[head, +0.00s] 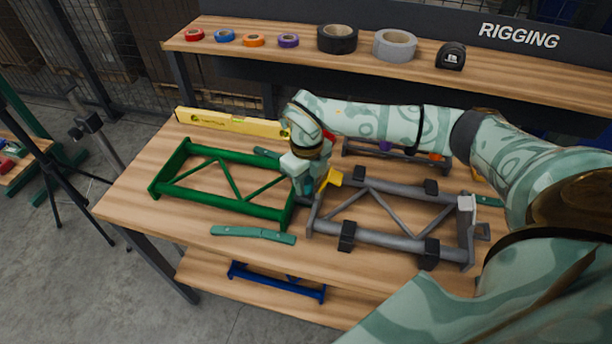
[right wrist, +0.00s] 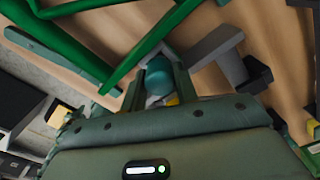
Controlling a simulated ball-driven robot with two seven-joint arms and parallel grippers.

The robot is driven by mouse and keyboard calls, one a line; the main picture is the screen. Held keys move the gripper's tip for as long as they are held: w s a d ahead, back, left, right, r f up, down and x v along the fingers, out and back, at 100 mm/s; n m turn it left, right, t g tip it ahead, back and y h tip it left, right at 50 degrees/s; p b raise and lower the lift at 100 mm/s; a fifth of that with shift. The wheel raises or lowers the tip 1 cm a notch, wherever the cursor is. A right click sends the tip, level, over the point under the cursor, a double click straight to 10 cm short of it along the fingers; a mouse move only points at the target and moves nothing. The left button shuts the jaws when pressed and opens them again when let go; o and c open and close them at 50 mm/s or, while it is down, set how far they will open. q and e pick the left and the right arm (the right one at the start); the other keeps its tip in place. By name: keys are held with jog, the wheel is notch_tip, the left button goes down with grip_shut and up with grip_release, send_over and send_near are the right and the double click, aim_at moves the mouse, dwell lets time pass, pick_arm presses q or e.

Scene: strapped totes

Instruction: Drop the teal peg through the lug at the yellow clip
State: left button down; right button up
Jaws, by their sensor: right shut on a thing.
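My right gripper (head: 304,182) is over the joint between the green frame (head: 225,197) and the grey frame (head: 395,240). It is shut on the teal peg (right wrist: 166,76), whose rounded end shows between the fingers in the right wrist view. The yellow clip (head: 331,178) is just right of the gripper, at the left end of the grey frame. A bit of yellow also shows beside the fingers in the wrist view. The lug and the peg's lower end are hidden by the gripper, so I cannot tell whether the peg is in the lug. My left gripper is not in view.
A yellow level (head: 235,123) lies behind the green frame. A teal bar (head: 252,234) lies in front. Black blocks (head: 347,236) sit on the grey frame's rails. Tape rolls (head: 395,45) stand on the back shelf. The table's front left is clear.

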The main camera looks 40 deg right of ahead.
jog(key=shift+f, duration=0.5)
jog(key=o, duration=1.1)
jog(key=shift+c, duration=0.2)
jog(key=shift+r, duration=0.1)
